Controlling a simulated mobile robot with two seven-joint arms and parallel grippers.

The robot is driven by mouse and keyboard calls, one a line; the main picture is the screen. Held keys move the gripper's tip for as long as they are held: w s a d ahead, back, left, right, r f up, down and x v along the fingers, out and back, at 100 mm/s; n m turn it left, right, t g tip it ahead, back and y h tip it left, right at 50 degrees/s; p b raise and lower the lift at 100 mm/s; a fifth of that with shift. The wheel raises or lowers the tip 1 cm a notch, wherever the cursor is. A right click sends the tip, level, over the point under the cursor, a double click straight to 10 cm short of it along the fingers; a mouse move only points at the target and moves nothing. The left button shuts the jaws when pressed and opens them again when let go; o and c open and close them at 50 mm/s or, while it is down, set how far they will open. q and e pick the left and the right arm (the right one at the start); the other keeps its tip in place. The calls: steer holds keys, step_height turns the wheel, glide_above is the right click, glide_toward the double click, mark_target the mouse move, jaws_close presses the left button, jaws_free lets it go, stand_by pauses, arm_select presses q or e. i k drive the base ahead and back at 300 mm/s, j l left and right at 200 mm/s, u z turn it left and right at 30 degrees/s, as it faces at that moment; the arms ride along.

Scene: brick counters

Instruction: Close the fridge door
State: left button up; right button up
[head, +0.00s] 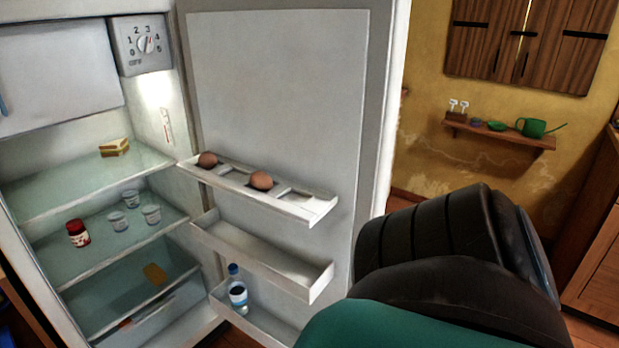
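The fridge (180,155) stands open at the left, its lit interior facing me. Its white door (275,90) is swung wide open, hinged beside the interior, with its inner side and shelves showing. The door's free edge (392,110) is toward the middle of the view. A black and teal arm part of mine (450,260) fills the lower right and hides the door's lower right portion. Neither gripper's fingers can be made out in the head view, so any contact with the door is hidden.
Two eggs (262,180) sit in the top door rack, and a bottle (237,290) stands in the lowest. Inside are a jar (78,233), small cups (151,214) and cheese (114,147). A wall shelf (500,135) and wooden cabinet (530,45) are at the right.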

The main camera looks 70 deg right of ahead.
mark_target(304, 94)
steer(key=k+l, duration=0.85)
steer(key=l, duration=0.15)
steer(key=k+l, duration=0.2)
steer(key=l, duration=0.85)
steer(key=k+l, duration=0.15)
steer(key=l, duration=1.05)
steer(key=l+u, duration=0.1)
steer(key=l, duration=0.3)
steer(key=l+u, duration=0.25)
steer(key=u, duration=0.15)
steer(key=l+u, duration=0.25)
steer(key=u, duration=0.15)
steer(key=l+u, duration=0.2)
steer(key=l, duration=0.25)
steer(key=k+l+u, duration=0.15)
steer(key=l, duration=0.3)
steer(key=l+u, duration=0.1)
steer(key=l, duration=0.35)
steer(key=k+l, duration=0.1)
steer(key=l, duration=0.35)
steer(key=u, duration=0.05)
